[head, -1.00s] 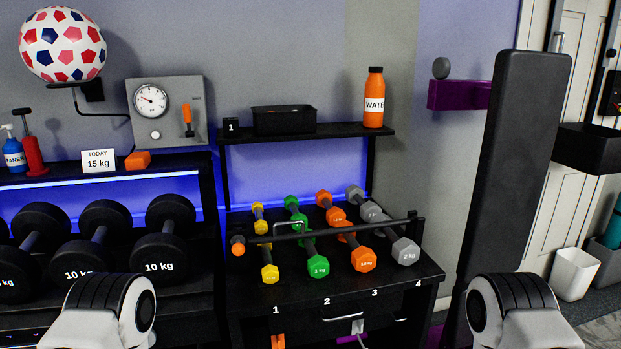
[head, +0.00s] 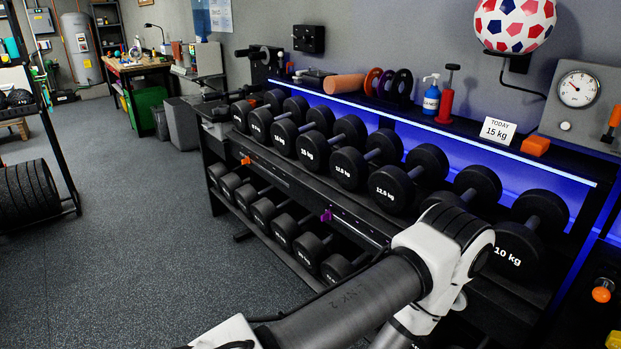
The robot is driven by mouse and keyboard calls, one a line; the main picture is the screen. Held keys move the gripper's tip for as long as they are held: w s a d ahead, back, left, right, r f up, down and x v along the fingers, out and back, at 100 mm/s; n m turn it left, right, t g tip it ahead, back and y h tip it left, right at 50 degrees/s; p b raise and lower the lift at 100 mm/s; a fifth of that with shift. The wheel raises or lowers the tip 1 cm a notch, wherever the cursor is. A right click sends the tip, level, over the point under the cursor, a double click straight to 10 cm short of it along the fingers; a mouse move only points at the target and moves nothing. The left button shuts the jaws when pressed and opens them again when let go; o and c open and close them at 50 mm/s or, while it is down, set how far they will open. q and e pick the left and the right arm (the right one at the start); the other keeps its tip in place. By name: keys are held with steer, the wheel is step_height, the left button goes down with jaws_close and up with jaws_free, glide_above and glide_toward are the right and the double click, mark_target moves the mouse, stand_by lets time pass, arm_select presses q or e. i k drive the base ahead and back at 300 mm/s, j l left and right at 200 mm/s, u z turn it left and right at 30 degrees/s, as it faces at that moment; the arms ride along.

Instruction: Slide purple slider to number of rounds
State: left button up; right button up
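A small purple slider (head: 326,215) sits on the dark rail (head: 355,235) along the front of the dumbbell rack, near the middle of the picture. An orange slider (head: 245,160) sits on a similar rail farther left. Marks on the rails are too small to read. No number of rounds is readable in this view. One of my arms comes up from the bottom and covers the lower right part of the rack. Neither gripper shows in the head view.
The rack (head: 215,200) holds two rows of black dumbbells. A card (head: 497,130) reading "TODAY 15 kg" stands on its top shelf beside an orange block (head: 535,145). A dial panel (head: 590,100) is at right. Open floor (head: 120,260) lies left; a plate rack (head: 40,190) stands at the left edge.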

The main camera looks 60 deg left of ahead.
mark_target(328, 215)
steer(key=u, duration=1.8)
